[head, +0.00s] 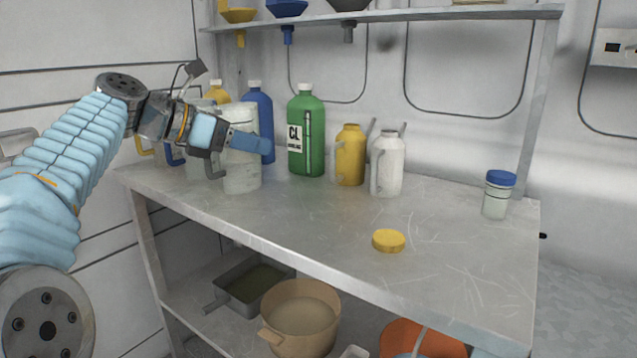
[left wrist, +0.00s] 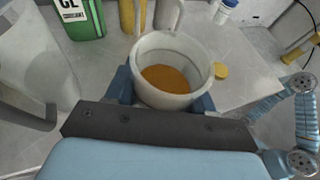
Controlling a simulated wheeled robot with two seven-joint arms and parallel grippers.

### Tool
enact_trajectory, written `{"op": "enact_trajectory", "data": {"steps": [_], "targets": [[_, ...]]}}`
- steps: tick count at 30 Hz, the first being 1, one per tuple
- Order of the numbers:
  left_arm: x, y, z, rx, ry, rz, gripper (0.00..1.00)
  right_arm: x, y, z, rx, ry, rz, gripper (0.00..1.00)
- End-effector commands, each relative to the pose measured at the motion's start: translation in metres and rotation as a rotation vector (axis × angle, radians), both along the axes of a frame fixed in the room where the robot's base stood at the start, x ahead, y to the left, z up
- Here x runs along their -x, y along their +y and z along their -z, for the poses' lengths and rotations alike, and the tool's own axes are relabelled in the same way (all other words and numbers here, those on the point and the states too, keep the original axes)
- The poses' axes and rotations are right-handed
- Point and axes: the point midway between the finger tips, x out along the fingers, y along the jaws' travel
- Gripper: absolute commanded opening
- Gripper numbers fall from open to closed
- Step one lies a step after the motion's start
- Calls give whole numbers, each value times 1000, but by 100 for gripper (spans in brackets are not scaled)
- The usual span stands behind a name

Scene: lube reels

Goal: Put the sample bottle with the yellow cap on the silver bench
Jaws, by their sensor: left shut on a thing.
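My left gripper (head: 252,144) is shut on an open whitish container (left wrist: 181,52) with amber contents, seen from above between the fingers in the left wrist view. In the head view it overlaps a translucent jug (head: 242,172) at the bench's left, and the two are hard to tell apart. A yellow cap (head: 388,240) lies flat on the silver bench (head: 330,225), apart from any bottle; it also shows in the left wrist view (left wrist: 221,70). A sample bottle with a blue cap (head: 497,198) stands at the bench's right end. My right gripper is not in view.
Behind the gripper stand a blue bottle (head: 259,112) and a green bottle (head: 306,135). A yellow can (head: 350,157) and a white can (head: 387,165) stand to their right. A shelf with funnels (head: 288,12) hangs above. The bench's front middle is clear around the cap.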

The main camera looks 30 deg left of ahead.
Motion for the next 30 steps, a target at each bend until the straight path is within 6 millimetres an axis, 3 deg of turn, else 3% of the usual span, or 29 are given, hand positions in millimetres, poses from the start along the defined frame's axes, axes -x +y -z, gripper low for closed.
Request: {"op": "enact_trajectory", "data": {"steps": [5, 11, 15, 25, 30], "targets": [[-21, -23, 14, 1, 3, 5, 21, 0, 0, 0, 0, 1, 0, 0], [-60, -64, 40, 1, 3, 6, 21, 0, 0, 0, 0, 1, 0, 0], [-78, -81, 68, 1, 3, 2, 21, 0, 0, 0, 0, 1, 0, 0], [-96, -100, 101, 0, 1, 2, 21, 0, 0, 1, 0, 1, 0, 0], [-96, -99, 126, 1, 3, -1, 21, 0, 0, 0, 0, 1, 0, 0]]}}
